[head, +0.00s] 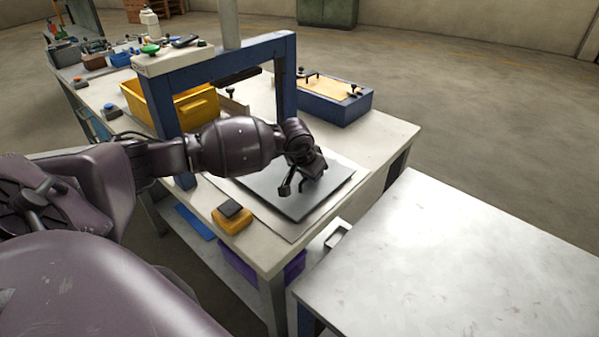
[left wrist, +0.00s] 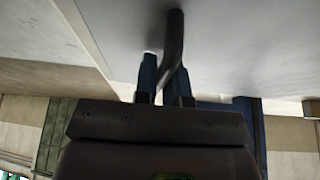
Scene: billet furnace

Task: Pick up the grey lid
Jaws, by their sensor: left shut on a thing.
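The grey lid (head: 335,181) is a flat dark-grey square plate over a pale sheet (head: 293,236) near the bench's front end. It fills much of the upper left wrist view (left wrist: 245,45), with a dark bar handle (left wrist: 176,38) on it. My left gripper (head: 295,187) reaches down over the lid's middle. In the left wrist view its fingers (left wrist: 163,80) are shut on the handle. The handle is mostly hidden by the gripper in the head view. I cannot tell whether the lid touches the sheet. My right gripper is not in view.
A blue gantry frame (head: 285,85) stands across the bench behind my left forearm. A blue box (head: 335,106) with a tan top, a yellow bin (head: 137,101) and a yellow block with a dark top (head: 232,218) are nearby. A bare pale table (head: 460,265) stands at right.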

